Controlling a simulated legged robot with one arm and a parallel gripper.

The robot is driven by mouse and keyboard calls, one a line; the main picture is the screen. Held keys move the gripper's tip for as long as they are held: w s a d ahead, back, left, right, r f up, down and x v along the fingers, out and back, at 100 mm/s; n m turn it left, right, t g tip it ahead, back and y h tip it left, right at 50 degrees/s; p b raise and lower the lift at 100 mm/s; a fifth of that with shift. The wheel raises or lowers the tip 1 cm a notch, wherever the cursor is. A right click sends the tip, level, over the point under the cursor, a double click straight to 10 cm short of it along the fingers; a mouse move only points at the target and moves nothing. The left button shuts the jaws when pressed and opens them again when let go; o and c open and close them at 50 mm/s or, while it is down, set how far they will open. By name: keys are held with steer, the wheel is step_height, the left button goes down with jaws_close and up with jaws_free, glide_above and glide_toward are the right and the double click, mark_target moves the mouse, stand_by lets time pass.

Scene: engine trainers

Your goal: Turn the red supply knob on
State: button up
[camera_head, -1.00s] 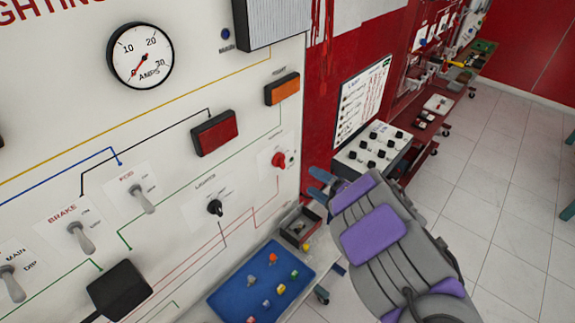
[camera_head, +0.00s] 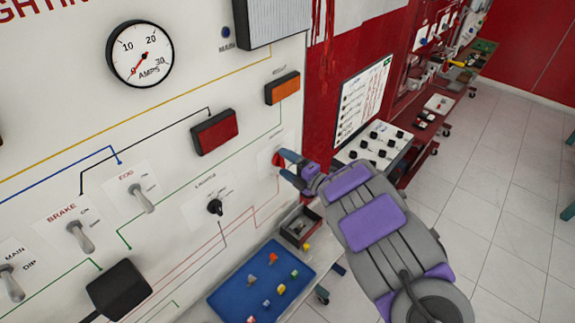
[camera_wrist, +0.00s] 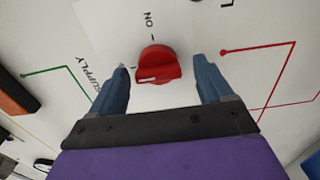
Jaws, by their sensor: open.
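The red supply knob (camera_wrist: 158,65) sits on a white plate on the panel, between and slightly beyond my open fingertips in the wrist view. Its raised grip bar carries a white mark at the left end in that view. The labels SUPPLY and ON show around it. My gripper (camera_wrist: 160,82) has one blue-grey finger on each side of the knob, with gaps on both sides. In the head view my gripper (camera_head: 284,164) is at the panel, and its fingers partly hide the red knob (camera_head: 276,159).
A black rotary knob (camera_head: 215,207) is left of my gripper on the panel. Toggle switches (camera_head: 80,237) stand farther left. A blue tray (camera_head: 235,301) with small coloured parts and a small open box (camera_head: 290,232) lie below. Open floor is to the right.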

steer(key=shift+c, duration=0.2)
steer(key=c, duration=1)
steer(key=shift+m, duration=0.3)
steer(key=m+p, duration=0.2)
steer(key=m, duration=0.1)
steer(key=shift+s+m+p, duration=0.1)
steer(key=shift+m+p, duration=0.2)
steer(key=shift+m, duration=0.1)
steer(key=m+p, duration=0.3)
steer(key=m, duration=0.1)
steer(key=shift+m, duration=0.3)
steer(key=m+p, duration=0.3)
steer(key=m, duration=0.1)
steer(key=m+p, duration=0.3)
steer(key=m, duration=0.1)
steer(key=shift+f+m, duration=0.1)
steer(key=shift+m, duration=0.2)
steer(key=shift+m+p, duration=0.3)
steer(key=shift+p, duration=0.05)
